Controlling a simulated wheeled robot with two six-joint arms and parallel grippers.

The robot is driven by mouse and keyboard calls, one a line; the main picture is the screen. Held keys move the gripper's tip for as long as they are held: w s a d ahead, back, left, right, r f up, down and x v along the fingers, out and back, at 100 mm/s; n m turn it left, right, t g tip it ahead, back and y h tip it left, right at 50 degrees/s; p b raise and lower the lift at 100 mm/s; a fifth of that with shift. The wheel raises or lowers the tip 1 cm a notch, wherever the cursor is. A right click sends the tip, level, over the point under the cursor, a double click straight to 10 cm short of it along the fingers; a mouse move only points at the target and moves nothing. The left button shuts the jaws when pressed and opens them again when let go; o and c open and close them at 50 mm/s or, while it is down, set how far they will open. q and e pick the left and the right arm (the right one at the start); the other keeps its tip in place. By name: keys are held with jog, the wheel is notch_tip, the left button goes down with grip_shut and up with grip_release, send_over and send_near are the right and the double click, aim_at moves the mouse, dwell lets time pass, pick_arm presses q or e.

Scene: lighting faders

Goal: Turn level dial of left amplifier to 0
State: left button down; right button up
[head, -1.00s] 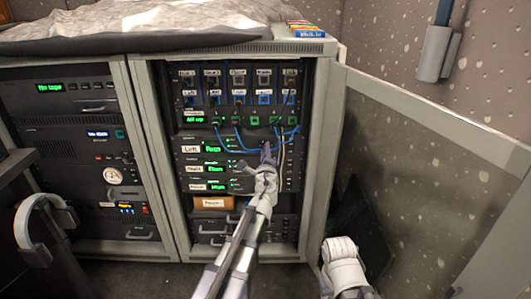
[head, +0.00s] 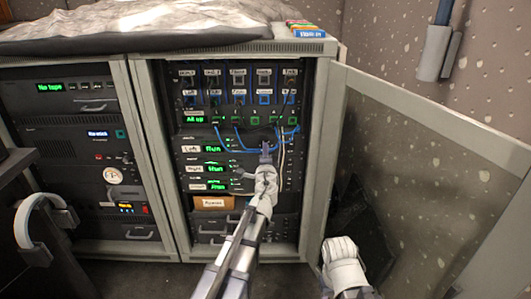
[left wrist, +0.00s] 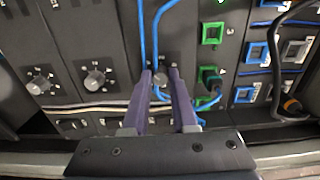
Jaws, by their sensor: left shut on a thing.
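The left amplifier, with a "Left" label and a green "Run" display (head: 213,149), is the top one of three similar units in the right-hand rack. Its level dial (left wrist: 162,74) is a small grey knob, partly hidden between my finger pads in the left wrist view. My left gripper (head: 266,149) is shut on this dial, and its purple fingers (left wrist: 163,88) show on both sides of it. The dial's pointer and setting are too small to read.
Blue cables (head: 236,137) hang from the patch panel close above and beside the gripper. The other two amplifiers' dials (left wrist: 95,78) and (left wrist: 38,82) are free. An open rack door (head: 430,150) stands at the right. A second equipment rack (head: 85,150) is at the left.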

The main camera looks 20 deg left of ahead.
pick_arm(q)
jog(key=c, duration=0.7)
grip_release()
jog(key=shift+s, duration=0.15)
jog(key=v, duration=0.7)
jog(key=shift+s, duration=0.3)
jog(key=shift+d, duration=0.1)
